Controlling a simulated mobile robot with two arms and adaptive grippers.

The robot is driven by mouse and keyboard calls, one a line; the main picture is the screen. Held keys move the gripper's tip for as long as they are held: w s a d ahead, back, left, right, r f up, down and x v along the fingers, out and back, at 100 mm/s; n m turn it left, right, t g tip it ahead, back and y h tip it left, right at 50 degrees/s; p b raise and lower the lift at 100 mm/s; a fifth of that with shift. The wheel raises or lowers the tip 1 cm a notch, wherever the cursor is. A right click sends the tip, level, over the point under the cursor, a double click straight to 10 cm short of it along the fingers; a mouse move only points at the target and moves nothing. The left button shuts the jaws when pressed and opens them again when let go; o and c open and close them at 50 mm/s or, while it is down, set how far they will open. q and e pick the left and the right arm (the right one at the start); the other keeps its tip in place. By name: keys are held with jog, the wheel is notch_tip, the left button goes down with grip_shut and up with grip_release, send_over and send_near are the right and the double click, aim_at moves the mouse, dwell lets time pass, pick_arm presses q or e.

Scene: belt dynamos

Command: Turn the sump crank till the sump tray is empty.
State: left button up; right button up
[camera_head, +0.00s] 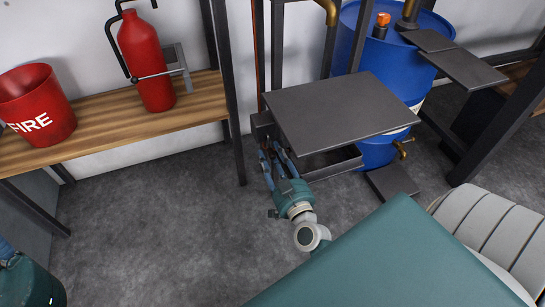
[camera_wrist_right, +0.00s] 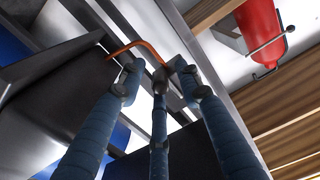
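My right gripper (camera_head: 273,151) reaches to the left side of a dark open tray (camera_head: 333,163), likely the sump tray, under a flat dark plate (camera_head: 340,108). A small dark box (camera_head: 263,127) sits just past the fingertips. In the right wrist view, the gripper's blue fingers (camera_wrist_right: 155,75) draw together at the tips with small gaps; no held thing shows clearly. An orange bent rod (camera_wrist_right: 140,45) passes behind the tips; whether it is the crank or touches them, I cannot tell. The tray's inside is mostly hidden by the plate. My left gripper (camera_head: 6,248) is partly in view at the lower left edge.
A wooden shelf (camera_head: 100,143) at left holds a red fire bucket (camera_head: 37,103) and an extinguisher (camera_head: 148,60). Dark posts (camera_head: 226,85) flank the work spot. The left floor is clear.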

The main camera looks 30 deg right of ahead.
grip_shut()
jog(key=shift+a, duration=0.1)
